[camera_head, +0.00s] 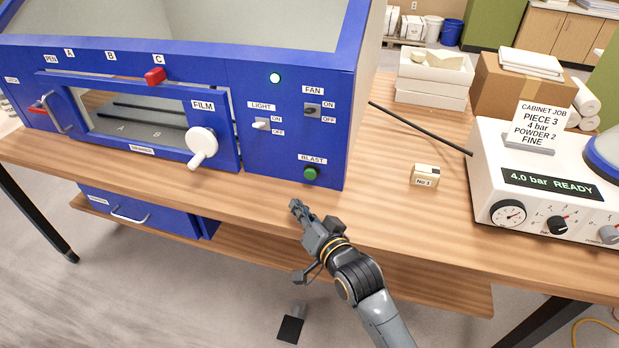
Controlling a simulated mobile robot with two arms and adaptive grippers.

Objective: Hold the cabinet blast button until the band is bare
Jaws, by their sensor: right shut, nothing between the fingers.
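The blue blast cabinet (262,155) stands on a wooden bench. Its green BLAST button (311,173) is on the front at the lower right, under the BLAST label. My right gripper (297,207) is shut and empty, just in front of and below the button in the picture, apart from it. The cabinet's front window (130,112) shows a dim inside with A and B marks. I cannot make out the band there. My left gripper is not in view.
The FAN switch (312,109), LIGHT switch (262,124) and white FILM knob (201,143) are near the button. A control unit (483,180) reading "4.0 bar READY" stands right, with a small No 3 box (425,175) left of it. Bare bench lies between.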

